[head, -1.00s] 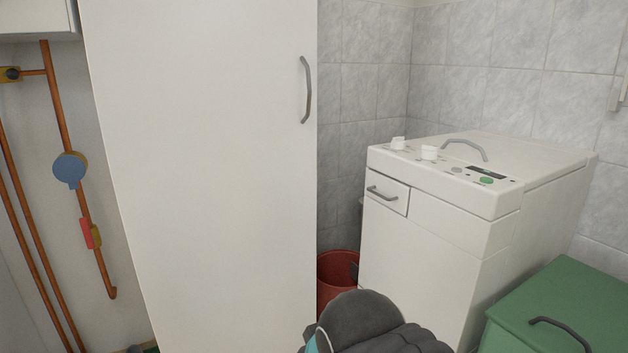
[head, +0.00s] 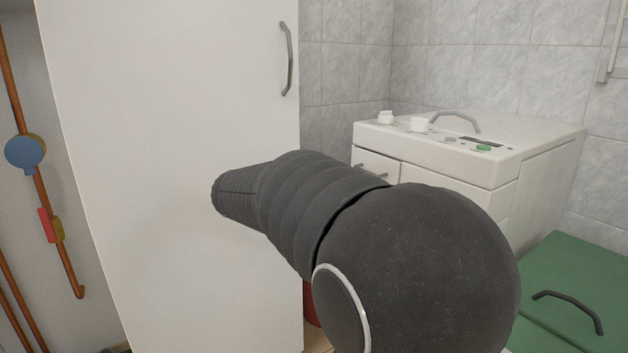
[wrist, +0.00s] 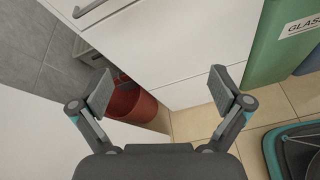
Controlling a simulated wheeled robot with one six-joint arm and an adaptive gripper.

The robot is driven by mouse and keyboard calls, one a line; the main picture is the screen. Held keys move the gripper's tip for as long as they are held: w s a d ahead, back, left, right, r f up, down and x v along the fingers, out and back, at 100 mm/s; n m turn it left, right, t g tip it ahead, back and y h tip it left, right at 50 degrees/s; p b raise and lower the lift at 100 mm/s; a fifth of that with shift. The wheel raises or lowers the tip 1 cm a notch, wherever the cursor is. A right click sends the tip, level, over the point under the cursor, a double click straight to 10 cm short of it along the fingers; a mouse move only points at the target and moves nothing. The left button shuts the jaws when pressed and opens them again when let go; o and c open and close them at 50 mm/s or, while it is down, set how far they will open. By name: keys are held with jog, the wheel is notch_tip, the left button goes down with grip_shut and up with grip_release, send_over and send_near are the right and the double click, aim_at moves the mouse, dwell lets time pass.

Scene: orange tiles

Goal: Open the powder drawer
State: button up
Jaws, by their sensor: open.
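The powder drawer (head: 377,161) is at the upper left of the front of the white washing machine (head: 548,145). It looks closed, with a grey bar handle, and my dark arm hides its lower part in the head view. In the wrist view the drawer's handle (wrist: 89,8) shows at the top left edge. My gripper (wrist: 162,87) is open and empty, with its fingers spread in front of the machine's lower front panel. The handle is above and left of the fingers in that picture, not between them. The head view does not show the fingers.
A tall white cabinet (head: 170,150) stands left of the machine. A red bucket (wrist: 130,100) sits on the floor beside the machine. A green bin (head: 575,275) with a dark handle is at the right. Tiled floor shows in the wrist view.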

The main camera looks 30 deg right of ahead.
jog(key=w+d+r+n+h+b, duration=0.15)
jog(key=w+n+h, duration=0.25)
jog(key=w, duration=0.4)
send_near(384, 167)
jog(key=w+d, duration=0.1)
jog(key=d, duration=0.1)
jog(key=w+d+f, duration=0.1)
jog(key=d, duration=0.1)
jog(key=w+d+f, duration=0.1)
jog(key=w+d, duration=0.1)
jog(key=shift+d+b, duration=0.4)
